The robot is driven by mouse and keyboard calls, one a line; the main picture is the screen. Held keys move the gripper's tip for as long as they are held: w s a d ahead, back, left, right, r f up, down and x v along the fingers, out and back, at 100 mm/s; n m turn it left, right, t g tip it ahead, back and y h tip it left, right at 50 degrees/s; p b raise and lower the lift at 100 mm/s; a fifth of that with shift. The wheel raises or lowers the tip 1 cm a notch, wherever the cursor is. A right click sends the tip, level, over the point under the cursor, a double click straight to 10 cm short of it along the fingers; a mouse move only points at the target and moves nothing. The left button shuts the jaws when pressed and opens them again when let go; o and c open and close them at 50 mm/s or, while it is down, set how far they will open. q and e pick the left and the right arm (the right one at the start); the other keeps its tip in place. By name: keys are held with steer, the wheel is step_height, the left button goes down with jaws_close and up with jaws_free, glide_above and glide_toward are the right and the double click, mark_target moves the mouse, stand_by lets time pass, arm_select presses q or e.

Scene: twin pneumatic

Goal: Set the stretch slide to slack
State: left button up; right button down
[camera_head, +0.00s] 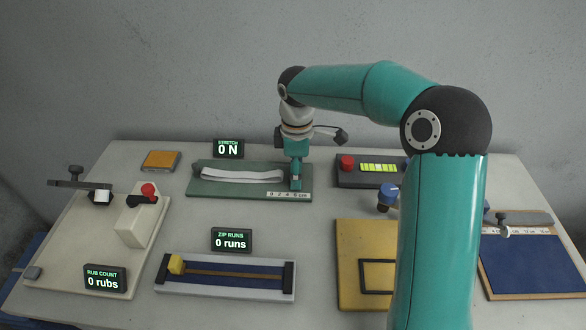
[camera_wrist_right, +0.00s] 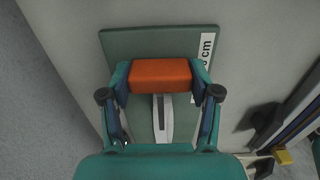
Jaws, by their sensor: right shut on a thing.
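The stretch rig is a dark green plate (camera_head: 232,190) at the back left of the table in the head view. A white band (camera_head: 240,176) lies along it, slightly bowed, and a cm scale (camera_head: 289,195) sits near its right end. The display (camera_head: 229,149) reads STRETCH 0 N. My right gripper (camera_head: 296,182) points down at the plate's right end. In the right wrist view its fingers are shut on an orange slide block (camera_wrist_right: 160,75), with the white band (camera_wrist_right: 161,120) below it. The gripper hides the block in the head view. My left gripper is not in view.
A control box (camera_head: 371,172) with a red button and a blue knob (camera_head: 388,195) stand right of the rig. The zip track (camera_head: 225,280) lies in front. A rubbing rig (camera_head: 133,215) is at left, a blue board (camera_head: 533,265) at right. My right arm hides part of the table.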

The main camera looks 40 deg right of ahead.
steer(key=shift+w+a+f, duration=0.1)
steer(key=shift+a, duration=0.15)
steer(key=shift+c, duration=1.2)
jaws_free()
